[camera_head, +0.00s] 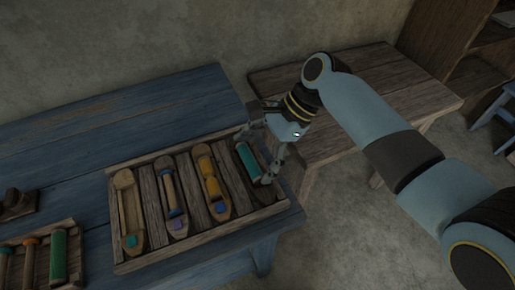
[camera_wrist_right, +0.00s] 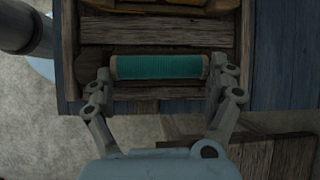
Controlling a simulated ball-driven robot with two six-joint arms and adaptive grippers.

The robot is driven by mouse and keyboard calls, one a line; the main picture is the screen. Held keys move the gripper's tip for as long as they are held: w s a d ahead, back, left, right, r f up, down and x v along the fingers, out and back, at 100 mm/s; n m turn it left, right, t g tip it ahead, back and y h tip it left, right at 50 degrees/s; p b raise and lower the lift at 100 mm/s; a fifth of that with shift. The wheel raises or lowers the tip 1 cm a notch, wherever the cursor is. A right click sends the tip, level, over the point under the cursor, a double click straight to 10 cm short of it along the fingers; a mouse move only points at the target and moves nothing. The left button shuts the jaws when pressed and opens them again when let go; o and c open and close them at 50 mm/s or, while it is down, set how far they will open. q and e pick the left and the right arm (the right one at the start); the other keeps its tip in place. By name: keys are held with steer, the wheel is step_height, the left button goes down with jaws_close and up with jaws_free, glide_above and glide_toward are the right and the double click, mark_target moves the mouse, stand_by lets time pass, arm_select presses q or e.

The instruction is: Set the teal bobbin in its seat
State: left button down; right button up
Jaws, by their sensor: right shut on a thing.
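The teal bobbin (camera_head: 248,161) is at the right end of the slatted wooden tray (camera_head: 192,240) on the blue table. It also shows in the right wrist view (camera_wrist_right: 160,67), lying crosswise in the picture over a dark wooden seat (camera_wrist_right: 92,63). My right gripper (camera_head: 256,160) comes down from above and is shut on the bobbin, one finger at each end, as the wrist view (camera_wrist_right: 161,72) shows. I cannot tell whether the bobbin touches the bottom of the seat. My left gripper is not in view.
Several wooden shuttles lie in the tray, among them one with yellow thread (camera_head: 210,178) and one with a teal square (camera_head: 127,210). A rack at lower left holds a green spool (camera_head: 58,256) and an orange one (camera_head: 31,262). A brown wooden table (camera_head: 400,97) stands behind my right arm.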

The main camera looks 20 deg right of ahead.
steer(key=shift+s+f, duration=0.15)
steer(key=shift+f, duration=0.25)
steer(key=o, duration=0.7)
steer(key=shift+o, duration=0.2)
steer(key=v, duration=1.2)
steer(key=shift+a, duration=0.1)
